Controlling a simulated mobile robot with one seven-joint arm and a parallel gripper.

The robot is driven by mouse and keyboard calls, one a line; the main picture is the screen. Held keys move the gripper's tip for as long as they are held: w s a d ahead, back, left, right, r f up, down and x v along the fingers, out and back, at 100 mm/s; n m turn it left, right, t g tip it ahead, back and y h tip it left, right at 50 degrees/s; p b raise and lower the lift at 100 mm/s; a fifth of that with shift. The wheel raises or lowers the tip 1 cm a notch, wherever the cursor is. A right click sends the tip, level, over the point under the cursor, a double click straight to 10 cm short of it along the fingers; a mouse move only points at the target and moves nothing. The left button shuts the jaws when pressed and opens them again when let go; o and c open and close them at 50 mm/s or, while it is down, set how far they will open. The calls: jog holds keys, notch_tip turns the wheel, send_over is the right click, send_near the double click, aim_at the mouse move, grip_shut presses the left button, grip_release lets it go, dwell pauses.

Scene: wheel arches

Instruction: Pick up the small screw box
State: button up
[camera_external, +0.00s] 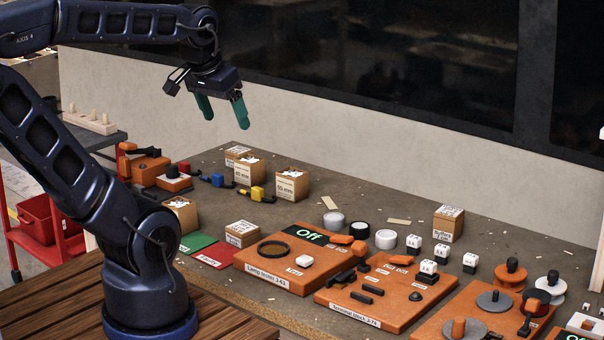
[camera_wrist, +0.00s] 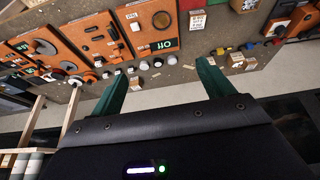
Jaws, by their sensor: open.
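My gripper (camera_external: 222,110) has green fingers and is open and empty, high above the back of the bench. It also shows in the wrist view (camera_wrist: 161,72), fingers spread with nothing between them. Several small cardboard boxes with white labels stand on the bench. A back box (camera_external: 250,171), one marked "10 mm" (camera_external: 292,185) and a smaller one (camera_external: 236,154) are below my gripper. A low box (camera_external: 242,234) sits by the red card, one (camera_external: 183,214) is partly behind my arm, and one (camera_external: 448,223) stands far right. I cannot tell which is the small screw box.
The lamp tester board (camera_external: 262,276) and terminal block board (camera_external: 338,300) fill the bench front. Yellow (camera_external: 257,194) and blue (camera_external: 218,180) connectors lie near the back boxes. A pale wall and dark windows rise behind. Bare bench (camera_external: 325,188) lies right of the "10 mm" box.

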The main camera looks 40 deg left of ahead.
jog(key=w+a+f+n+g, duration=0.1)
jog(key=w+a+f+n, duration=0.3)
jog(key=w, duration=0.3)
jog(key=n+g, duration=0.4)
jog(key=n, duration=0.9)
send_over(181, 202)
jog(key=f, duration=2.1)
jog(key=shift+d, duration=0.2)
jog(key=shift+s+a+f+n, duration=0.15)
jog(key=shift+f+n, duration=0.15)
jog(key=shift+f, duration=0.35)
notch_tip(181, 202, down, 4)
jog(key=shift+a+f, duration=0.15)
jog(key=shift+f, duration=1.35)
jog(key=shift+a+f, duration=0.15)
jog(key=shift+f, duration=1.3)
